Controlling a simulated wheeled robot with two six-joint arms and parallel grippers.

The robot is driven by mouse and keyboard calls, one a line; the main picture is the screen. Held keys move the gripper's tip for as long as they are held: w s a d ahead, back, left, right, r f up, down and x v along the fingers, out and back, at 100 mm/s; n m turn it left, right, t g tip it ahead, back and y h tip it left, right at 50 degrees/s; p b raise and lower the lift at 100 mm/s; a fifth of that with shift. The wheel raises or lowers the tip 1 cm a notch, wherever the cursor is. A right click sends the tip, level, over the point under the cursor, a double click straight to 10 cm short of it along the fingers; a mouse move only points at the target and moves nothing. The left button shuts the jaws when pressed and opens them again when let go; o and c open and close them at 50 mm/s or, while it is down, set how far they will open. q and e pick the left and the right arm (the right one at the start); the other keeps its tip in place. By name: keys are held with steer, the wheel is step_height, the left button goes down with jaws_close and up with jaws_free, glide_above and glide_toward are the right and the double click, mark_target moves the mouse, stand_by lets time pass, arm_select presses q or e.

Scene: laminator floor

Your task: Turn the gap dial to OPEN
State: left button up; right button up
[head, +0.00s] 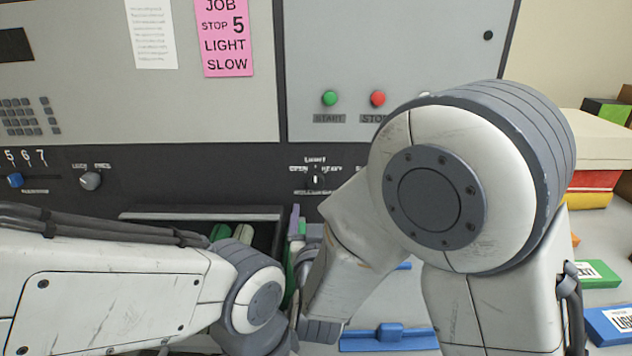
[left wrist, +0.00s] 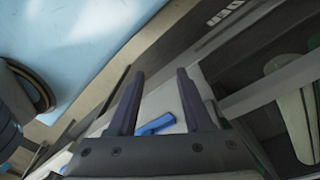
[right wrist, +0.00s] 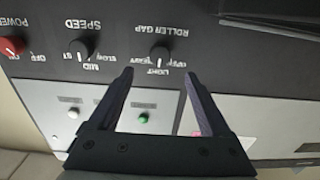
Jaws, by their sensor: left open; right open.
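The gap dial (head: 315,179) is a small dark knob with a white mark on the dark panel strip, with LIGHT above it, OPEN at its left and HEAVY at its right. The mark appears to point up at LIGHT. In the right wrist view the panel is upside down, and the dial (right wrist: 160,53) sits under the words ROLLER GAP. My right gripper (right wrist: 158,76) is open and empty, facing the panel, with the dial ahead between its fingertips and apart from them. My left gripper (left wrist: 160,74) is open and empty, low by the machine's front, away from the dial.
The SPEED dial (right wrist: 82,48) and red POWER knob (right wrist: 12,46) share the panel. A LOCK/FREE knob (head: 90,181) and blue slider (head: 15,180) are at the left. Green START (head: 330,98) and red STOP (head: 378,99) buttons sit above. My right arm covers much of the head view's right side.

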mark_target(316, 184)
steer(key=w+p, duration=0.2)
steer(key=w, duration=0.8)
steer(key=shift+w+r, duration=0.1)
steer(key=shift+w, duration=0.15)
jaws_close()
